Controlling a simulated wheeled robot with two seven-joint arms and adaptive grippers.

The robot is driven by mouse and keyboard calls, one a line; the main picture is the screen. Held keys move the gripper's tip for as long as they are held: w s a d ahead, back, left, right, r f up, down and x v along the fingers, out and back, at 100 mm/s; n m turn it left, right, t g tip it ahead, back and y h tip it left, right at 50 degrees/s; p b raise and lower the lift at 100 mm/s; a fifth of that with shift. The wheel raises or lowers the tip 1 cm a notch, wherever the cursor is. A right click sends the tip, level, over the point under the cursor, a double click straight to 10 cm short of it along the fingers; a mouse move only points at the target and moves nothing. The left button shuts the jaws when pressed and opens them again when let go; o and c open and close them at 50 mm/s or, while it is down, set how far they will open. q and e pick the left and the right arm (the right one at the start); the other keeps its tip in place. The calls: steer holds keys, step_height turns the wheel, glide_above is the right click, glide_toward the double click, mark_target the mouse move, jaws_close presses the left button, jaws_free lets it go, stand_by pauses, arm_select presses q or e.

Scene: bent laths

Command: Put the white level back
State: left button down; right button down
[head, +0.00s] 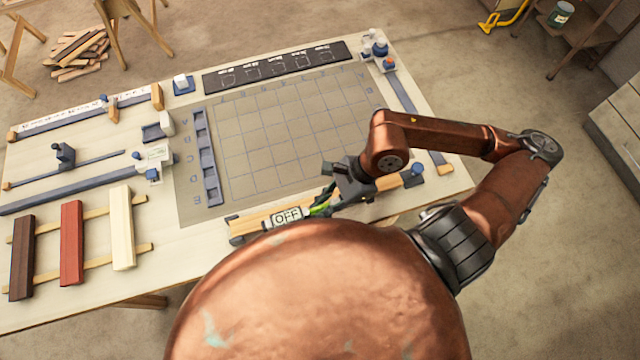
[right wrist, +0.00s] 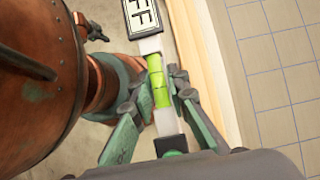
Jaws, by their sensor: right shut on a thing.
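The white level (right wrist: 164,122) shows in the right wrist view, with a bright green vial (right wrist: 158,82) in its middle. My right gripper (right wrist: 160,92) has one finger on each side of it and is shut on it. In the head view, my right gripper (head: 338,188) is at the near edge of the table, and a bit of the level's green (head: 322,208) shows beside it. The gripper hides much of the level there. An OFF plate (head: 287,215) lies in line with the level, at its left end. My left gripper is not recognisable in either view.
A pale wooden strip (right wrist: 202,60) runs beside the level. Beyond it lies a gridded mat (head: 290,130) with a blue slotted rack (head: 206,155) on its left. Brown, red and cream laths (head: 122,228) lie on rails at the left. The mat is mostly clear.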

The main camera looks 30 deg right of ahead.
steer(key=w+d+f, duration=0.1)
steer(key=w, duration=0.1)
steer(key=w+d+f, duration=0.1)
steer(key=w+d, duration=0.1)
steer(key=w+d+f, duration=0.1)
steer(key=w, duration=0.1)
steer(key=shift+w+d+f+p, duration=0.2)
steer(key=shift+w+p, duration=0.15)
steer(key=shift+w, duration=0.05)
glide_above(315, 187)
steer(key=s+d, duration=0.1)
steer(key=d, duration=0.1)
steer(key=f, duration=0.5)
steer(key=shift+s+a+f, duration=0.1)
steer(key=shift+a, duration=0.1)
steer(key=shift+w+d+f, duration=0.3)
steer(key=shift+w+f, duration=0.1)
steer(key=shift+f, duration=0.25)
step_height(315, 187, down, 3)
steer(key=c, duration=2.3)
jaws_free()
steer(key=shift+f, duration=0.15)
steer(key=o, duration=0.4)
